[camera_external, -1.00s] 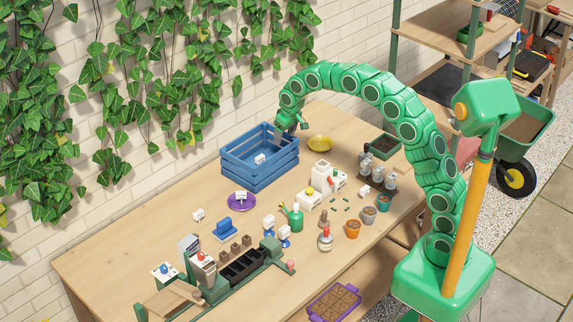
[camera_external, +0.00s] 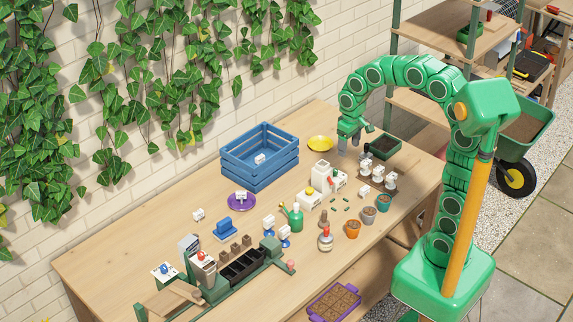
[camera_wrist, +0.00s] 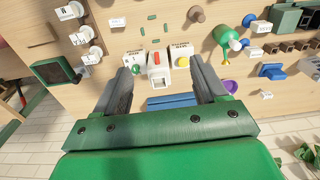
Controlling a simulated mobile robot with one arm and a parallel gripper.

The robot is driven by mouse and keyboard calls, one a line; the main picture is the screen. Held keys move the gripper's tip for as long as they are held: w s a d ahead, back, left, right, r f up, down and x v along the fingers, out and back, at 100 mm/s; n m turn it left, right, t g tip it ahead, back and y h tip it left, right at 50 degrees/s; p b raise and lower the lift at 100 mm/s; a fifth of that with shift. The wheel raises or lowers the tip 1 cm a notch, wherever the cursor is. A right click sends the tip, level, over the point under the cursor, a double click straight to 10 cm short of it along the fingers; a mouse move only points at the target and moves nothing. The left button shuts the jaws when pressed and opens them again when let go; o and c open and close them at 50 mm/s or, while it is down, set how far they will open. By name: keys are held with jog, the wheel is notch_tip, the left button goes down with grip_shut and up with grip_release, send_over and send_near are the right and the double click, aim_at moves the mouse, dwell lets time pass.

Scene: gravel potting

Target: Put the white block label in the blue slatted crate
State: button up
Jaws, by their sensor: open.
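Several small white labels are about, and I cannot tell which is the task's. One lies loose at the right (camera_external: 364,192), also in the wrist view (camera_wrist: 118,21). Another lies at the left (camera_external: 198,214), also in the wrist view (camera_wrist: 266,95). My gripper (camera_external: 349,145) is open and empty above the bench, right of the crate; both fingers show in the wrist view (camera_wrist: 160,68).
Labels on grey stands (camera_external: 378,172) and a dark green tray (camera_external: 383,146) are close to my gripper. A yellow dish (camera_external: 320,143) lies between it and the crate. White boxes, small pots (camera_external: 353,229) and a green watering can (camera_external: 294,215) crowd the middle.

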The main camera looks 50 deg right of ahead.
jog(key=s+d+f+g, duration=0.2)
jog(key=s, duration=2.5)
jog(key=shift+s, duration=0.4)
